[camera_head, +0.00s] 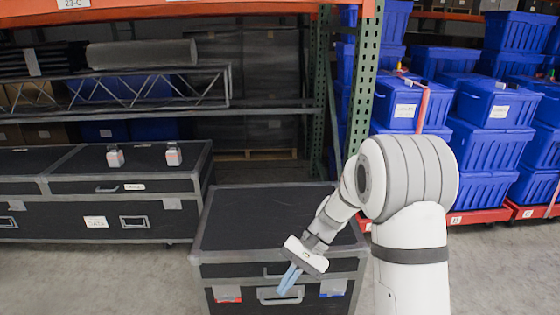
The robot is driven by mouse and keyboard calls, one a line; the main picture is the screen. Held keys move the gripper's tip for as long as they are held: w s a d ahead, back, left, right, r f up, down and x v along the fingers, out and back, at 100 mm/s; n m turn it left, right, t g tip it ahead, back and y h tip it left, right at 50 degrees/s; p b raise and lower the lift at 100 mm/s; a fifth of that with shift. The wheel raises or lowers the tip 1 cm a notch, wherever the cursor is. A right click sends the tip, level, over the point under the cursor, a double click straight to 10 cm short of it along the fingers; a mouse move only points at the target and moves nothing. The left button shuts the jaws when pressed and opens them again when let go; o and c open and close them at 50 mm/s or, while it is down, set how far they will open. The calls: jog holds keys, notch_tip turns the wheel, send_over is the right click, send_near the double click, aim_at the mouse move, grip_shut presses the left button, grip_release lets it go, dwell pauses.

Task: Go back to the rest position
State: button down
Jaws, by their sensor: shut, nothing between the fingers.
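My gripper (289,281) hangs at the end of my white and grey arm, in the lower middle of the head view. Its two light blue fingers are shut together with nothing between them. They show in front of the near black case (265,217), over its front face close to the handle (281,296). I cannot tell whether they touch the case. The top of this case is bare.
A longer black case (100,185) at left carries two small white and orange objects (115,156). Blue totes (483,145) stand stacked on red dollies at right, one with a red strap (424,105). A green rack post (363,80) stands behind. Grey floor is clear at lower left.

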jog(key=s+d+r+n+t+h+p, duration=0.1)
jog(key=s+d+r+p, duration=0.3)
jog(key=r, duration=0.4)
jog(key=s+d+r+n+t+h+p, duration=0.1)
jog(key=s+d+r+t+h+p, duration=0.2)
jog(key=r, duration=0.6)
jog(key=s+d+r+n+t+h+p, duration=0.2)
jog(key=s+d+r+t+h+p, duration=0.1)
jog(key=s+d+r+p, duration=0.3)
notch_tip(320, 180, up, 3)
jog(key=s+t, duration=0.1)
jog(key=s, duration=0.1)
jog(key=shift+s+d, duration=0.35)
jog(key=shift+d, duration=0.05)
